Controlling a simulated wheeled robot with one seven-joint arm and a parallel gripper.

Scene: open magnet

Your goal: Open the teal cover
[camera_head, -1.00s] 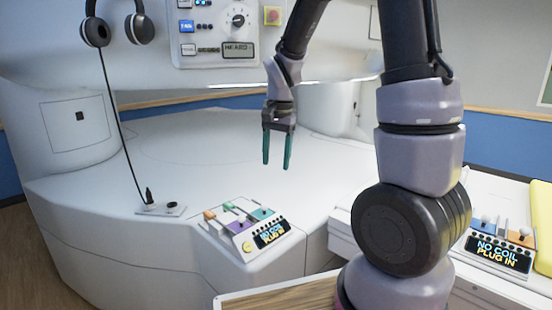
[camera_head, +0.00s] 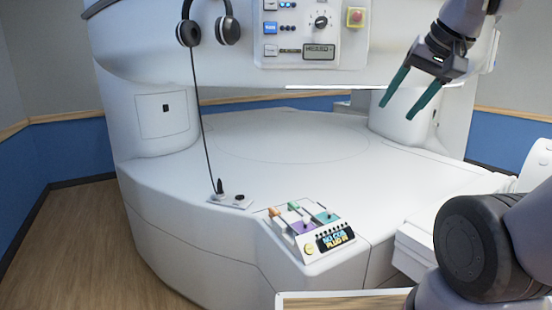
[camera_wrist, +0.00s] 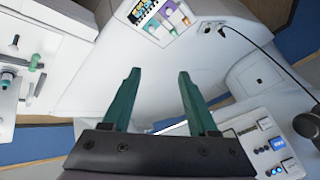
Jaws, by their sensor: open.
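The teal cover (camera_head: 327,217) is one of several coloured covers on a small white panel (camera_head: 310,257) with a "NO COIL PLUG IN" display, set at the front edge of the white machine bed. The orange (camera_head: 274,211), green (camera_head: 293,206) and purple (camera_head: 303,228) covers are beside it. In the wrist view the teal cover (camera_wrist: 168,8) shows at the top edge. I cannot tell its hinge side. My gripper (camera_head: 396,110) has dark teal fingers, spread apart with nothing between them. It is up and right of the panel, well clear of it. The fingers also show in the wrist view (camera_wrist: 158,72).
A socket plate (camera_head: 230,200) with a headphone cable stands left of the panel. Headphones (camera_head: 208,30) hang above. A control panel (camera_head: 311,35) with a dial and a red button is on the upper housing, which overhangs the bed. The bed top (camera_head: 290,137) is clear.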

